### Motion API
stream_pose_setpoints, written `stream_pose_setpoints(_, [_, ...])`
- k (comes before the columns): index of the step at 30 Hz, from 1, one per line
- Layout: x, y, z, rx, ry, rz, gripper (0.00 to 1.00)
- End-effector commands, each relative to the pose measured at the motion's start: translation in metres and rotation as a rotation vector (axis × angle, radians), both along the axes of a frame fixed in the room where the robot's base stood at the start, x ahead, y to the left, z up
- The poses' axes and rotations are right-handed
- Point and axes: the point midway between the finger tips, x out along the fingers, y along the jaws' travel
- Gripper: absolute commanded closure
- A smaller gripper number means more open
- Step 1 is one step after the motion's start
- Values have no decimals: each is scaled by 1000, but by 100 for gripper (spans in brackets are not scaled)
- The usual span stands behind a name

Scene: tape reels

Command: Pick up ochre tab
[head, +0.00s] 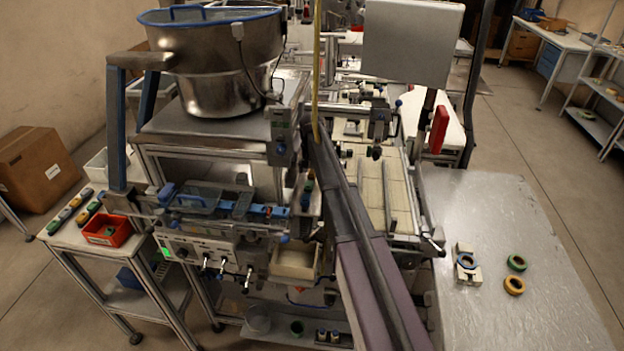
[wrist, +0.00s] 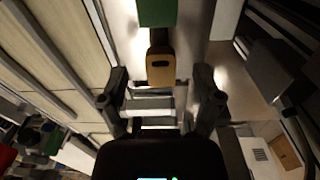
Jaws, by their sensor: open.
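The ochre tab (wrist: 160,68) shows in the wrist view as a small tan piece with rounded corners and a dark slot. It lies just below a green block (wrist: 157,12), and I cannot tell whether they touch. My gripper (wrist: 161,95) is open, with one dark finger on each side of the picture. The tab is centred between the fingers and near the level of their tips. There is a clear gap on both sides, and nothing is held. How far the tab is in depth is unclear.
A metal bowl (head: 220,80) and machine frames crowd the left and middle.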

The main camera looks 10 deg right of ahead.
Motion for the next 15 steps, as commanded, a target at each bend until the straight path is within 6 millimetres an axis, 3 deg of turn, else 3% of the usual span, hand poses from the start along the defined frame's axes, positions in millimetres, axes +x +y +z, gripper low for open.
stream_pose_setpoints(6, [0,0,-16,0,0,0,17])
stream_pose_setpoints(15, [0,0,-17,0,0,0,17])
